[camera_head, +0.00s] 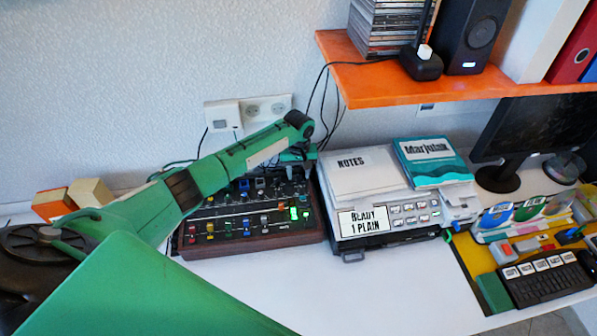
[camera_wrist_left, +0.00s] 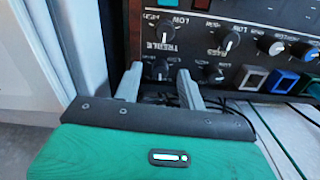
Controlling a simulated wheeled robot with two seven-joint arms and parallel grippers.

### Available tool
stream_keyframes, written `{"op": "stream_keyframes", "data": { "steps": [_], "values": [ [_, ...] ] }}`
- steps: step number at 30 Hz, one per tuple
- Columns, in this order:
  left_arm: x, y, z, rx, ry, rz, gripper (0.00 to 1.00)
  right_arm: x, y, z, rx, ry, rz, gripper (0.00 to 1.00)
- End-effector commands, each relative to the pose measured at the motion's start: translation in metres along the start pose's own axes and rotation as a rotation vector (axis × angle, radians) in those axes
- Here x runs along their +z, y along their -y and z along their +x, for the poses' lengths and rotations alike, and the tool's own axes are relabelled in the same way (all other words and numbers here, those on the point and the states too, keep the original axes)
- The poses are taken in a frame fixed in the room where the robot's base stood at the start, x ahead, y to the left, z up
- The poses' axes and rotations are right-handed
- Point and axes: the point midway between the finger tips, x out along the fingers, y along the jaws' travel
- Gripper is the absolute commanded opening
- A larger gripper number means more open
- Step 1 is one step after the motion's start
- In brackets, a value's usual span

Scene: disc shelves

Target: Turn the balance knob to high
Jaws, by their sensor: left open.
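The dark control panel (camera_head: 283,236) stands on the white desk in the head view, with rows of knobs, coloured buttons and lit green indicators. My left gripper (camera_head: 298,158) is at its back right corner. In the left wrist view my open left gripper (camera_wrist_left: 159,76) has its two fingers apart, with a small black knob (camera_wrist_left: 161,68) showing between the tips; contact cannot be told. Above it is another black knob (camera_wrist_left: 163,33) by an upside-down TREBLE label. More black knobs (camera_wrist_left: 228,41) sit to the right. I cannot read which knob is balance. My right gripper is not in view.
A white device marked NOTES (camera_head: 362,180) stands close right of the panel. An orange shelf (camera_head: 420,90) with discs and a speaker (camera_head: 470,38) hangs above right. Cables run behind the panel. Clear white desk (camera_head: 400,285) lies in front.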

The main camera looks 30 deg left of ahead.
Motion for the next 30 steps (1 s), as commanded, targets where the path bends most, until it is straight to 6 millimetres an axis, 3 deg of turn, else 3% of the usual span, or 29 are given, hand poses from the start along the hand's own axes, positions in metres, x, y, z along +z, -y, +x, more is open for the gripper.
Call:
{"op": "stream_keyframes", "data": {
  "steps": [11, 17, 30],
  "values": [
    [0.0001, 0.0000, 0.0063, 0.000, -0.001, 0.000, 0.40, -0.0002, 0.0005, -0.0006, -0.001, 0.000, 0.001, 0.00],
    [0.0001, 0.0000, 0.0061, 0.000, 0.000, 0.000, 0.01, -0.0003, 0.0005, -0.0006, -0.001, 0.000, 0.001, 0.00],
    [0.0006, -0.0004, 0.0042, 0.000, 0.001, 0.087, 0.00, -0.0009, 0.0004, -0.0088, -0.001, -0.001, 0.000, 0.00]
  ]
}}
